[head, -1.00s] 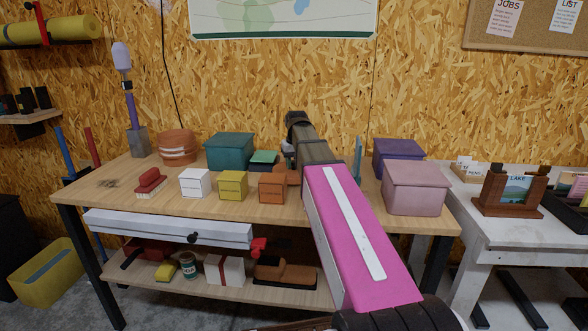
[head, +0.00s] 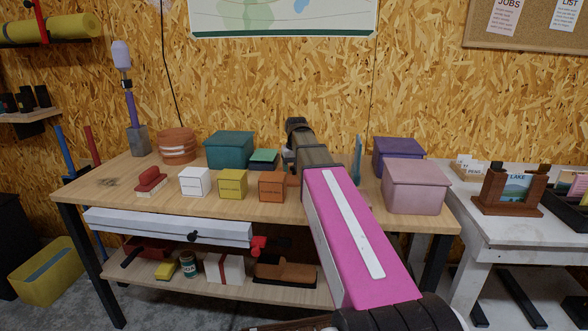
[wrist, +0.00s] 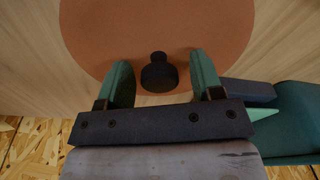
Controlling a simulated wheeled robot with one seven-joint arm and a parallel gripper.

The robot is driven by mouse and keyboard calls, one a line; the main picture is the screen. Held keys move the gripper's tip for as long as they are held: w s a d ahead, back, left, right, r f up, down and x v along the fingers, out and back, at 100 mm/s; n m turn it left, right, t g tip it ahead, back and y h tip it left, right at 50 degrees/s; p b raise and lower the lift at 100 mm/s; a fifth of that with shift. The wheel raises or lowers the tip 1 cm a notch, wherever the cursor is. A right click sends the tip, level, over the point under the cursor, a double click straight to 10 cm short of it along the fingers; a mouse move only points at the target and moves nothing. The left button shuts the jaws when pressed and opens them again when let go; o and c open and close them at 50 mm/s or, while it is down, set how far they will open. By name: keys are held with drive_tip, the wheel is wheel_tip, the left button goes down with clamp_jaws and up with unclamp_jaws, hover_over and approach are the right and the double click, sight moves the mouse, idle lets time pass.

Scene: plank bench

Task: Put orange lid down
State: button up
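The orange lid (wrist: 100,45) is a round, flat disc with a dark knob (wrist: 158,73) at its middle, seen in the wrist view over pale wood. My gripper (wrist: 162,80) has its two green fingers on either side of the knob, with a clear gap on each side, so it is open. Whether the lid rests fully on the bench cannot be told. In the head view, my pink arm hides my gripper and most or all of the lid.
The plank bench (head: 120,185) holds a teal box (head: 229,150), a white box (head: 195,182), a yellow box (head: 232,184) and an orange box (head: 272,187). A pink box (head: 416,187) and a purple box (head: 398,148) stand right of my arm. Bare wood shows at the left.

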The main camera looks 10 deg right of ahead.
drive_tip(key=shift+r, duration=0.1)
wheel_tip(320, 180, up, 12)
drive_tip(key=s, duration=0.1)
drive_tip(key=shift+s+d+r, duration=0.15)
drive_tip(key=shift+s+r, duration=0.05)
drive_tip(key=shift+r, duration=0.05)
idle(0.4)
